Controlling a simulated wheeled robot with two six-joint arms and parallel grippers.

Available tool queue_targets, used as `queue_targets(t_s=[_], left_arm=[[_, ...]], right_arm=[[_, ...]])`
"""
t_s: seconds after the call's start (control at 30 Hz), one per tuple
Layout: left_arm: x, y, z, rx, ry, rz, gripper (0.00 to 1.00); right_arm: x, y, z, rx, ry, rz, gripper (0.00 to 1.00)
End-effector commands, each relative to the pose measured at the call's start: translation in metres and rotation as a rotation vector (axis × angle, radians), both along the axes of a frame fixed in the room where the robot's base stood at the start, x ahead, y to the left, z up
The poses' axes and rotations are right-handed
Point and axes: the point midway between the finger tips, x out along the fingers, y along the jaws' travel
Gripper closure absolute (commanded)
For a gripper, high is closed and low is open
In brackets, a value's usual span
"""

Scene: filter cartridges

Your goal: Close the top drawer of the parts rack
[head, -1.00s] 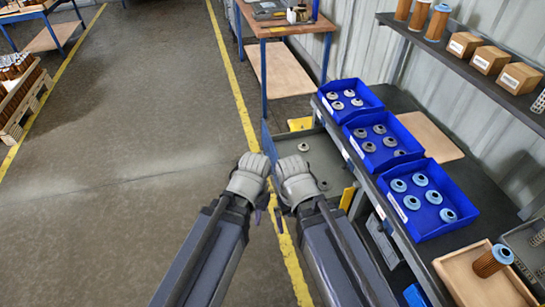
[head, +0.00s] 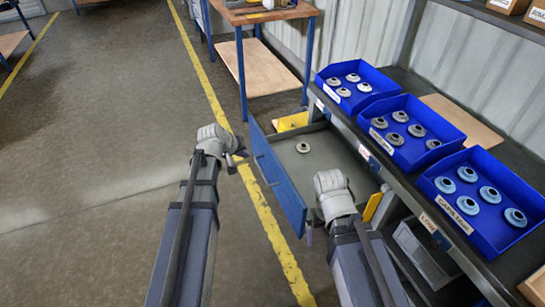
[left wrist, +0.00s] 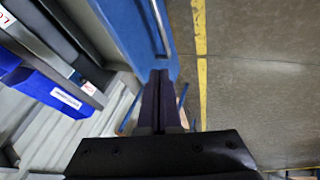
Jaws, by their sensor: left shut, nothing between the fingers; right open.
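The top drawer (head: 282,183) of the parts rack is pulled out, with its blue front facing left into the aisle. A grey ring-shaped part (head: 303,147) lies inside it. My left gripper (head: 238,158) is to the left of the drawer front, shut and empty. In the left wrist view its shut fingers (left wrist: 160,100) point toward the blue drawer front (left wrist: 135,35); I cannot tell whether they touch it. My right gripper (head: 312,225) is at the drawer's near end, open; its fingertips are partly hidden by the hand.
Several blue bins stand on the rack top, including a near bin (head: 478,205) with light-blue caps and a middle bin (head: 410,130) with grey parts. A wood-topped workbench (head: 265,12) stands behind. The floor on the left is clear, with a yellow line (head: 262,210).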

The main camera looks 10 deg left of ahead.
Motion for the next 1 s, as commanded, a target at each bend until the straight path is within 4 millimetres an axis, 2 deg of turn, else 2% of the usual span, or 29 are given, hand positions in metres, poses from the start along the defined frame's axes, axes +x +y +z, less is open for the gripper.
queue_targets(t_s=[0.1,0.27,0.9,1.0], left_arm=[[0.003,0.006,-0.002,-0.008,-0.011,0.017,1.0],[0.005,0.005,-0.005,-0.008,-0.012,0.016,1.0],[0.063,-0.013,-0.089,-0.006,-0.01,0.013,1.0],[0.071,-0.027,-0.081,-0.006,-0.01,0.011,1.0]], right_arm=[[0.0,0.0,-0.004,0.0,0.0,0.0,0.0],[0.0,0.0,-0.007,0.0,0.0,0.0,0.0],[0.0,0.0,-0.09,0.0,0.0,0.0,0.0],[0.0,0.0,-0.083,0.0,0.0,0.0,0.0]])
